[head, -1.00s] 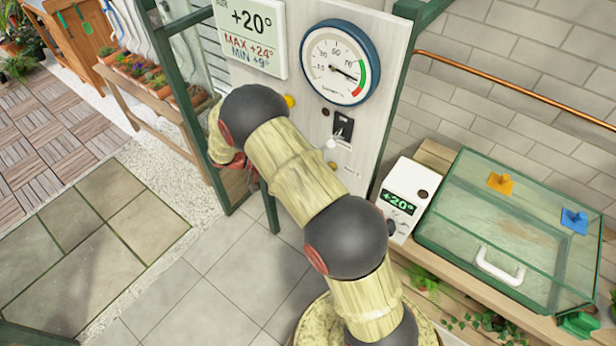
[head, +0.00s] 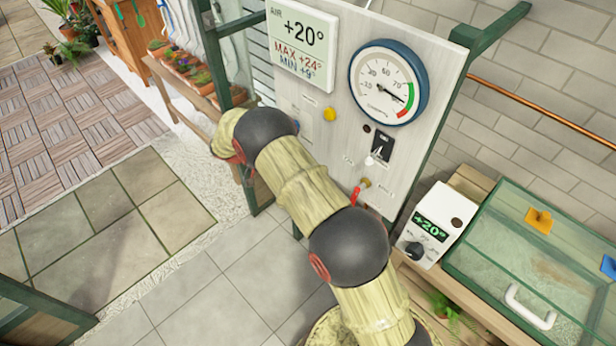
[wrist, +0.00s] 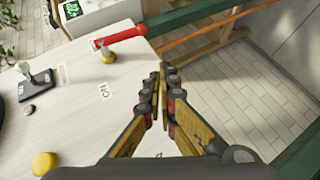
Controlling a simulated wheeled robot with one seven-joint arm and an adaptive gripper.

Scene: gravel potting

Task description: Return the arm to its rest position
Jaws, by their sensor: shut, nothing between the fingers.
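My arm (head: 300,195) reaches from the bottom of the head view up and left, bent in front of the control panel. In the wrist view my gripper (wrist: 162,80) is shut, its fingertips together with nothing between them. It is beside the pale panel (wrist: 75,120), near its edge. The panel holds a round gauge (head: 388,82), a yellow button (head: 329,114), a black-plated switch (head: 381,146) and a red lever (head: 357,193). The red lever (wrist: 120,34) shows beyond the fingertips in the wrist view, apart from them.
A white +20° controller (head: 432,226) and a glass-lidded box (head: 540,245) stand on a wooden bench at the right. A green post (head: 428,150) edges the panel. Potted plants on a shelf (head: 185,90) stand at the upper left. The tiled floor (head: 215,265) at lower left is clear.

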